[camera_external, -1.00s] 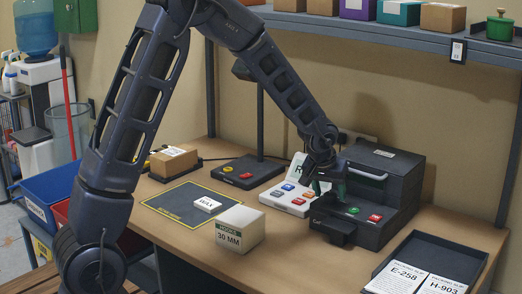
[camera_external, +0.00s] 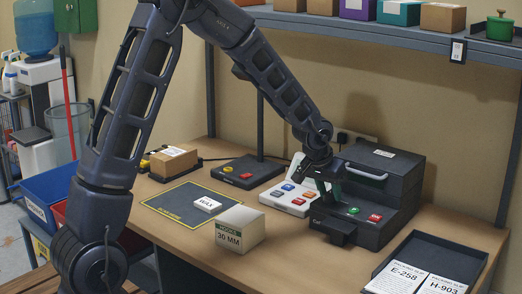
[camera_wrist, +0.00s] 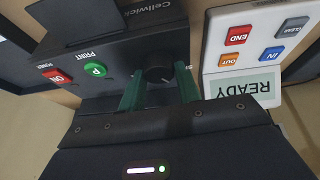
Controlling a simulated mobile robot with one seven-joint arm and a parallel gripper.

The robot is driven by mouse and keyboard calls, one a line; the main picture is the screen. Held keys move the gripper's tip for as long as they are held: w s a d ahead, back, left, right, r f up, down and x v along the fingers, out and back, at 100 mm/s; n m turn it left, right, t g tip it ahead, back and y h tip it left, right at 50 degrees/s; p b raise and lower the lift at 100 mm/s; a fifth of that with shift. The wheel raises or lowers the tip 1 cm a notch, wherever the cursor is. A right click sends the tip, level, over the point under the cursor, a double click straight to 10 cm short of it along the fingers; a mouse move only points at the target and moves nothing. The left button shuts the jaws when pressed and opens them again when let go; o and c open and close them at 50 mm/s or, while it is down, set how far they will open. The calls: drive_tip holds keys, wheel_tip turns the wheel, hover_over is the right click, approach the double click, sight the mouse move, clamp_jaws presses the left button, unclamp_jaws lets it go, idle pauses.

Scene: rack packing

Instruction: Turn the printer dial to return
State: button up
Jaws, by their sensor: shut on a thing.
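The label printer (camera_external: 385,190) is a dark box on the bench at the right, with a green button and a red button on its front ledge. In the wrist view, its round black dial (camera_wrist: 158,74) with a light pointer line sits between the green fingers of my gripper (camera_wrist: 160,88). My gripper is shut on the dial, fingers on its left and right sides. In the external view my gripper (camera_external: 325,188) is over the printer's left front part and hides the dial. The words around the dial are mostly covered, so its setting cannot be read.
A white panel (camera_wrist: 240,60) with coloured buttons and a READY display stands beside the printer. A white 30 MM box (camera_external: 240,230), a dark mat (camera_external: 180,208) and a black tray (camera_external: 440,258) with packing slips share the bench. A shelf (camera_external: 400,35) runs above.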

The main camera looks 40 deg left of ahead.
drive_tip(key=m+h, duration=0.1)
drive_tip(key=m, duration=0.2)
drive_tip(key=shift+a, duration=0.15)
drive_tip(key=shift+m+g+h, duration=0.5)
drive_tip(key=shift+m+h, duration=0.1)
drive_tip(key=shift+m, duration=1.3)
drive_tip(key=o, duration=1)
drive_tip(key=shift+c, duration=0.2)
